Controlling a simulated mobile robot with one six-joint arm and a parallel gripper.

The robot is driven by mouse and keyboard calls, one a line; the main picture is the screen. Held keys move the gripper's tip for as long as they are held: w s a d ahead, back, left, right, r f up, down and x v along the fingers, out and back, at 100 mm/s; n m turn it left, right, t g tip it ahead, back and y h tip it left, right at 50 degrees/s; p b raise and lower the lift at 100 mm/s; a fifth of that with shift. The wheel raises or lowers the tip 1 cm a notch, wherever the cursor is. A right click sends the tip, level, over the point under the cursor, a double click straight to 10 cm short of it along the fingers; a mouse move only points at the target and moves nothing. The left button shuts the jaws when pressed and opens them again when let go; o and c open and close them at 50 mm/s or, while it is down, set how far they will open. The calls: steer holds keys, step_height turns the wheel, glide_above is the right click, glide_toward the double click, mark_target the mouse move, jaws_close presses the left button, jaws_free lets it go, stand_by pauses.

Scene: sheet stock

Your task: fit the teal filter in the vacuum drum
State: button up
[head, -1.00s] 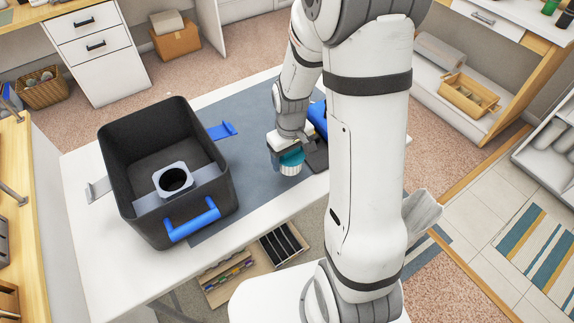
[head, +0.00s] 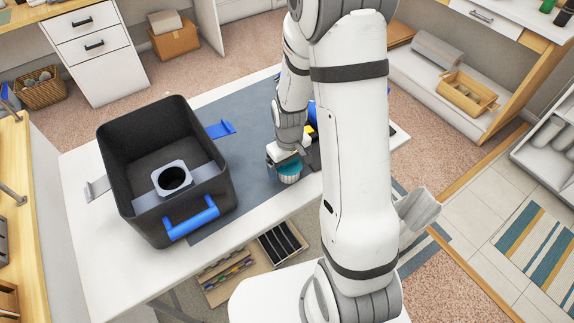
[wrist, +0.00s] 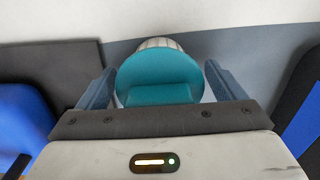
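The vacuum drum (head: 135,190) is a dark grey open-topped bin on the left of the white table. A light grey bracket with a round dark hole (head: 173,180) spans its inside. A blue handle (head: 192,219) is on its front wall. My gripper (head: 284,157) is right of the drum, apart from it. It is shut on the teal filter (head: 291,171), which has a teal end and a pale pleated body. In the wrist view, the fingers of my gripper (wrist: 160,88) flank the teal end of the filter (wrist: 160,75). The filter's lower part is mostly hidden there.
A blue tab (head: 221,129) sticks out right of the drum and a grey one (head: 97,189) left. A blue-and-yellow object (head: 309,120) is partly hidden behind my arm. The grey mat (head: 250,125) between drum and gripper is clear.

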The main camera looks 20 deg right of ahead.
steer(key=shift+o, duration=0.2)
step_height(320, 180, up, 13)
steer(key=shift+f, duration=0.2)
steer(key=s+r+m+t, duration=0.3)
steer(key=s+r, duration=0.8)
steer(key=s, duration=0.3)
steer(key=shift+s+a+r+m, duration=0.15)
steer(key=shift+r+m, duration=0.15)
steer(key=shift+r, duration=0.05)
